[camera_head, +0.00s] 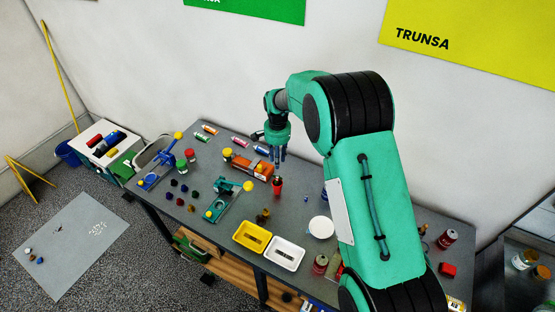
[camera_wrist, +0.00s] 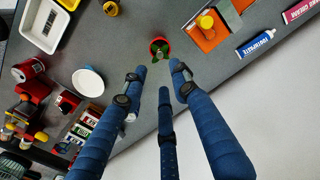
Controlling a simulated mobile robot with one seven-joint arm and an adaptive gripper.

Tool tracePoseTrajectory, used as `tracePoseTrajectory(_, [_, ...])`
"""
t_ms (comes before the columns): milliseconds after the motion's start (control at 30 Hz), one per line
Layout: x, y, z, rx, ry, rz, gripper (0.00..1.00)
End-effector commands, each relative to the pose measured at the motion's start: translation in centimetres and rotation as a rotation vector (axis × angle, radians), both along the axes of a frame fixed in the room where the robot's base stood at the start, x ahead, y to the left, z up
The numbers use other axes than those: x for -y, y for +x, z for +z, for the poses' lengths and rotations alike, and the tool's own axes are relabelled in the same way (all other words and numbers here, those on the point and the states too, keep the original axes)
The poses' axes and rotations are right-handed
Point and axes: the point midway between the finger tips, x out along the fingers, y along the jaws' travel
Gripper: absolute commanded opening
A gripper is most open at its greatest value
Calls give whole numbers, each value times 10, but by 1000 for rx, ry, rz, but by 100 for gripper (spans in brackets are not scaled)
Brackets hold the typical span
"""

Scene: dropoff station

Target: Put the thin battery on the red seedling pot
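The red seedling pot (camera_head: 277,188) stands upright on the grey table, with a small green plant in it. It also shows in the wrist view (camera_wrist: 154,43), just beyond my fingertips. My gripper (camera_head: 280,158) hangs fingers down above the table, close behind and above the pot. In the wrist view its three blue fingers (camera_wrist: 160,78) are spread apart with nothing seen between them. I cannot make out the thin battery for certain in either view.
A yellow tray (camera_head: 252,236) and a white tray (camera_head: 285,253) lie at the front edge, with a white plate (camera_head: 321,227) to their right. An orange tool (camera_head: 250,166) and tubes (camera_head: 241,141) lie left of my gripper.

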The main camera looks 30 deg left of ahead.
Motion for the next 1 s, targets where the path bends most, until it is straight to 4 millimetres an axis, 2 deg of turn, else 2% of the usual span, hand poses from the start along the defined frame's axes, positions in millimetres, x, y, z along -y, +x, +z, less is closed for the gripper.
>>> tracePoseTrajectory(467, [0,0,0,0,0,0,29])
tracePoseTrajectory(633, [4,2,6,3,3,0,29])
tracePoseTrajectory(767, [15,6,23,9,9,0,29])
tracePoseTrajectory(867, [31,12,45,19,16,-1,29])
tracePoseTrajectory(1000, [62,19,85,36,29,0,29])
